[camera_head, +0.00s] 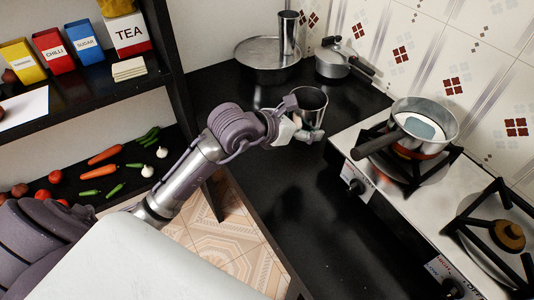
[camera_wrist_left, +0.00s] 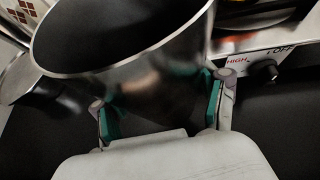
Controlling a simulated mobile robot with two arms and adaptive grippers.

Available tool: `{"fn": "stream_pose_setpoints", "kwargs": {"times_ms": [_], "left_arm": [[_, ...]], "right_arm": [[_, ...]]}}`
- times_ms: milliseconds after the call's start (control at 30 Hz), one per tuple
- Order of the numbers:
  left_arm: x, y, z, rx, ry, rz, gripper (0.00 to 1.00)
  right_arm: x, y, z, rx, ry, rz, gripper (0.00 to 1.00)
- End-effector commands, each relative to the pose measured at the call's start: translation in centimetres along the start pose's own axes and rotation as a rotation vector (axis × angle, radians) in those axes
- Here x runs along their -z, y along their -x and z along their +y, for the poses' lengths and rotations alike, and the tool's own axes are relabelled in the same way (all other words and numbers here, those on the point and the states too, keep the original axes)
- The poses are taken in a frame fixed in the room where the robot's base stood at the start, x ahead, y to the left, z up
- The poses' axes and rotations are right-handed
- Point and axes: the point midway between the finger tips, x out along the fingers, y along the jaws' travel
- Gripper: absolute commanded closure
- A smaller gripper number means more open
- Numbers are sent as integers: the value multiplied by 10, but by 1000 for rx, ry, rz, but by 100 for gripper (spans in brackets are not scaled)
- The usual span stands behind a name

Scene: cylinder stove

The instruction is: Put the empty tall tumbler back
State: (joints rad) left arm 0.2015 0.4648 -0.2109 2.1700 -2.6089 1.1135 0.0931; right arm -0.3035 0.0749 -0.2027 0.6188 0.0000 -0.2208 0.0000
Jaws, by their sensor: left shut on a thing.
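My left gripper (camera_head: 297,130) is shut on a metal tumbler (camera_head: 312,98), holding it upright over the black counter. In the left wrist view the tumbler (camera_wrist_left: 150,75) fills the upper middle, between the green-padded fingers of the gripper (camera_wrist_left: 160,115). Its inside looks dark, and I see no contents. Whether its base touches the counter is hidden. My right gripper is not in view.
A lidded pan (camera_head: 335,64) sits at the back wall. A saucepan with pale liquid (camera_head: 425,117) is on the stove (camera_head: 375,185), right of the held tumbler. The black counter (camera_head: 310,220) is clear in front. Shelves with boxes and vegetables stand at left.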

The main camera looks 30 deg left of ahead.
Motion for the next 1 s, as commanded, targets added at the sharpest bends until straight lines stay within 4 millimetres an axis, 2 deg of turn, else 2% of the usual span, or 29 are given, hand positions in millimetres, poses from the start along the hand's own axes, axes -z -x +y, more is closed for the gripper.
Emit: {"fn": "stream_pose_setpoints", "kwargs": {"times_ms": [33, 100, 267, 700, 833, 1000], "left_arm": [[3, -8, 2, -18, 4, -3, 76], [3, -13, 3, -38, 16, -4, 76], [7, -19, 14, -61, 31, 1, 76], [64, -24, 104, -62, 32, 3, 76], [72, -26, 117, -59, 32, 0, 76], [85, -32, 120, -58, 34, 1, 76]], "right_arm": [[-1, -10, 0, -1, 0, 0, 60], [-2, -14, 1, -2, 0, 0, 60], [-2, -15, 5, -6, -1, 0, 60], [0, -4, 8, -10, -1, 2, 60], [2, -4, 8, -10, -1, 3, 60], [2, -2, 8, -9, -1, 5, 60]]}}
